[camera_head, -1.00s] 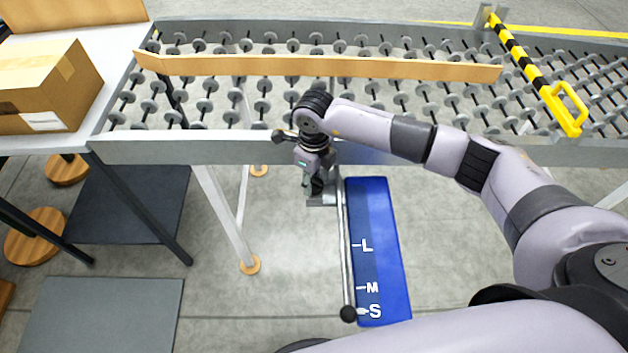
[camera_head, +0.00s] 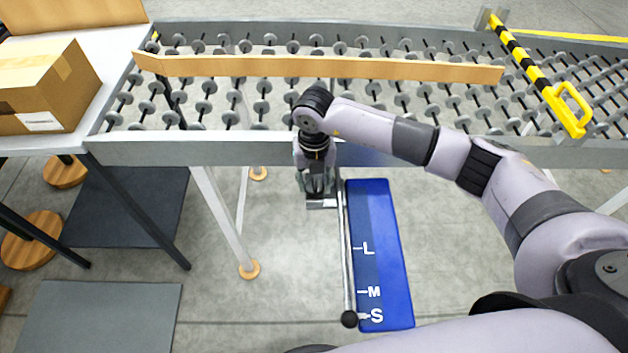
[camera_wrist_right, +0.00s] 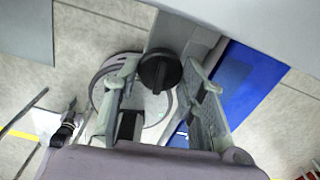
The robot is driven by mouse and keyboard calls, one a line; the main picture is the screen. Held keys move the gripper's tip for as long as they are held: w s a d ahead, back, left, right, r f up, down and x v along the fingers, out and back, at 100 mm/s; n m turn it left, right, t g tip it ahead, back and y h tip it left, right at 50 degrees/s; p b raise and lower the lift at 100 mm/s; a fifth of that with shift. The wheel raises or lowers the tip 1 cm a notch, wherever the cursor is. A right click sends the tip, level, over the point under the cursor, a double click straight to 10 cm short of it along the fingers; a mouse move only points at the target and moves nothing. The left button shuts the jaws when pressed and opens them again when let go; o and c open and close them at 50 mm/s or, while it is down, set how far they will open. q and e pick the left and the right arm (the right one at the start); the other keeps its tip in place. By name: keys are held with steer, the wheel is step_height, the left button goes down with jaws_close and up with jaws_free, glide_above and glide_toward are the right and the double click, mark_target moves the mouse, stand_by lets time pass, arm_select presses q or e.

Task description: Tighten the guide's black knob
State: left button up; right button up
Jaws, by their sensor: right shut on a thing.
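The guide's black knob (camera_wrist_right: 160,72) is round with a raised grip bar and sits between the two fingers of my right gripper (camera_wrist_right: 168,74) in the right wrist view. In the head view my right gripper (camera_head: 316,188) points down in front of the conveyor's near rail, shut on the knob, which it hides there. A metal rod (camera_head: 346,255) runs from beside the gripper toward me and ends in a black ball (camera_head: 349,319). The rod lies along the left edge of a blue scale plate (camera_head: 385,255) marked L, M and S. The ball is beside the S mark. My left gripper is not in view.
The roller conveyor's near rail (camera_head: 220,150) runs close behind the gripper. A wooden guide board (camera_head: 320,67) lies across the rollers. A cardboard box (camera_head: 45,90) stands on the white table at left. A yellow-black bar (camera_head: 530,70) crosses at right.

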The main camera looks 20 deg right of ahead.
mark_target(314, 183)
steer(key=shift+m, duration=0.5)
steer(key=o, duration=1.2)
step_height(314, 183, up, 12)
stand_by(0.6)
